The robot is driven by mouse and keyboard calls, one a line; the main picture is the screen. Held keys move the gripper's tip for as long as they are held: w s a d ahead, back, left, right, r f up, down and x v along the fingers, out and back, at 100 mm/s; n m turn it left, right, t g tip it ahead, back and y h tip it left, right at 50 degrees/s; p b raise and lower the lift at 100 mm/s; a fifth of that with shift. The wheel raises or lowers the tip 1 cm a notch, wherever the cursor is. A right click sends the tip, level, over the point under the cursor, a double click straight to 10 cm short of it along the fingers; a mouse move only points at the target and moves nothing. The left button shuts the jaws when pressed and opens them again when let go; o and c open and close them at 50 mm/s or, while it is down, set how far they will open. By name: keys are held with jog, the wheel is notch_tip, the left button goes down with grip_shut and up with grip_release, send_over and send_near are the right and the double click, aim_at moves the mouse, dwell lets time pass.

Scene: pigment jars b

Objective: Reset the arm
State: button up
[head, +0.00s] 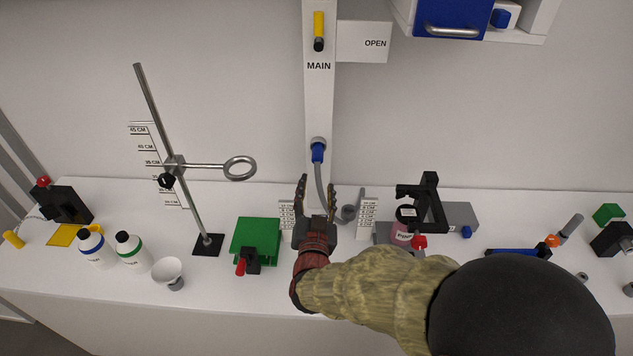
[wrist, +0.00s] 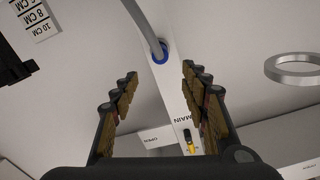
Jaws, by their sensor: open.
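My gripper (head: 317,187) is above the middle of the white bench in the head view, fingers pointing toward the back wall. Its two fingers are spread apart with nothing between them. In the wrist view my gripper (wrist: 159,72) shows both fingers open, with the white MAIN post and the blue hose fitting beyond the gap. My arm reaches in from the lower right. In the head view the fingers overlap the area just below the blue hose fitting (head: 318,152); I cannot tell whether they touch the grey hose (head: 321,185).
A stand with a metal ring (head: 240,168) rises left of my gripper. A green block (head: 256,238), white bottles (head: 133,252) and a cup (head: 169,272) stand at left. A pink-labelled jar (head: 403,228) and black holder (head: 432,205) stand at right. A blue-fronted cabinet (head: 452,18) hangs above.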

jog(key=s+a+f+n+g+y, duration=0.25)
jog(key=a+f+g, duration=0.25)
jog(key=f, duration=0.5)
jog(key=s+f+n+g+y, duration=0.25)
jog(key=s+g, duration=0.35)
jog(key=s, duration=0.5)
jog(key=s+d+r+h+b, duration=0.1)
jog(key=s+d+r, duration=0.3)
jog(key=d, duration=0.4)
jog(key=s+d+r+m+g+h+b, duration=0.1)
jog(key=s+d+r+h+b, duration=0.1)
jog(key=s+d+r, duration=0.3)
jog(key=s+d+r+h+b, duration=0.1)
jog(key=s+d+r, duration=0.3)
jog(key=d, duration=0.7)
jog(key=shift+s+d+r+m+h+b, duration=0.25)
jog(key=shift+s+r+m+h+b, duration=0.1)
jog(key=shift+s, duration=0.8)
